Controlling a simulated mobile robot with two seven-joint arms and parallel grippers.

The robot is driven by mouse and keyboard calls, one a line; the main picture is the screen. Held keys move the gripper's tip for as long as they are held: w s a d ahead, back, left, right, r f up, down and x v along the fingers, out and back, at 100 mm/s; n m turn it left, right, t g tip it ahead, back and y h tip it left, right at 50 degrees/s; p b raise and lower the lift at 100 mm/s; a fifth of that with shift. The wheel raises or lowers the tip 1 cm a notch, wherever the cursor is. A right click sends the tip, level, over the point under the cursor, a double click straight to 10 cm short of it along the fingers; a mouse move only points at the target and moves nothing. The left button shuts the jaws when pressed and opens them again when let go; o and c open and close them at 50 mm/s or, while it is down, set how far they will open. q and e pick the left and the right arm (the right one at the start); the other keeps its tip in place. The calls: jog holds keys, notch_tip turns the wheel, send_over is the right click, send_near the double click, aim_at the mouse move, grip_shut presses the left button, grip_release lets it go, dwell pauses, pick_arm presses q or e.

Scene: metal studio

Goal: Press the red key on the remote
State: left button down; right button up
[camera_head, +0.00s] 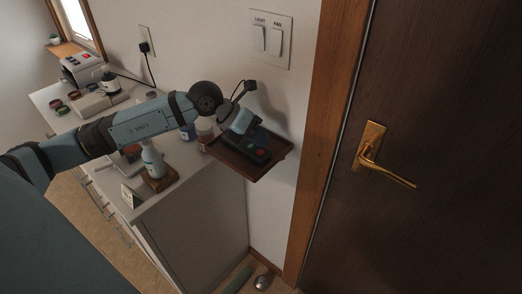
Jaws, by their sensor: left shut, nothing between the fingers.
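A dark remote (249,152) lies on a small brown wall shelf (268,168) beside the door frame. Its red key (261,154) shows near the end closest to the camera. My left gripper (242,130) is shut and empty. It points down at the shelf and covers the far part of the remote in the picture. Whether its fingertips touch the remote cannot be told. The red key is clear of the fingers in this view. My right gripper is not in view.
A white counter (180,200) on the left holds a bottle (153,160), jars and a white appliance (82,68). Light and fan switches (267,40) are on the wall above the shelf. A brown door (440,110) with a brass handle (385,170) stands at right.

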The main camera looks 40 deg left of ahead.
aim_at(260, 150)
pick_arm(q)
jog(key=shift+f, duration=0.1)
dwell(0.5)
jog(key=shift+f+b, duration=0.4)
jog(key=shift+f, duration=0.2)
dwell(0.4)
jog(key=shift+r, duration=0.7)
jog(key=shift+p, duration=0.3)
notch_tip(260, 150, up, 6)
jog(key=p, duration=0.3)
dwell(0.5)
